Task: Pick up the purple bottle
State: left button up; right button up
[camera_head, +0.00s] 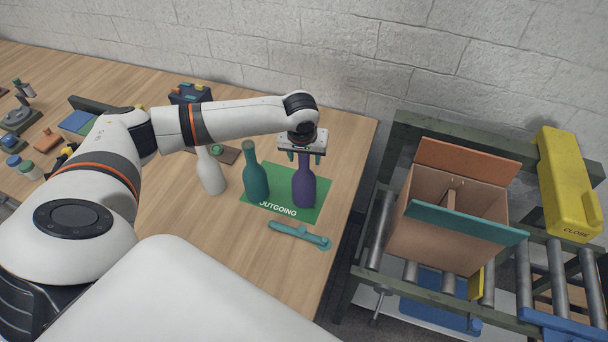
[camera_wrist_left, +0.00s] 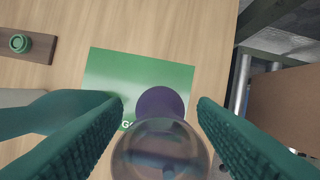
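The purple bottle (camera_head: 304,188) stands upright on the right part of the green OUTGOING mat (camera_head: 270,203). My left gripper (camera_head: 304,157) is directly above it, its fingers open on either side of the bottle's neck. In the left wrist view the purple bottle (camera_wrist_left: 160,101) lies between the two fingers, with visible gaps on both sides. A round, greyish, glassy-looking shape covers part of it there. The bottle's top is hidden by the gripper in the head view. My right gripper is not in view.
A teal bottle (camera_head: 256,181) stands just left of the purple one, and a white bottle (camera_head: 210,173) left of that. A teal tool (camera_head: 298,235) lies in front of the mat. An open cardboard box (camera_head: 428,231) sits on the roller conveyor at right, near a yellow CLOSE piece (camera_head: 568,187).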

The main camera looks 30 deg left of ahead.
pick_arm(q)
grip_shut()
jog(key=shift+r, duration=0.1)
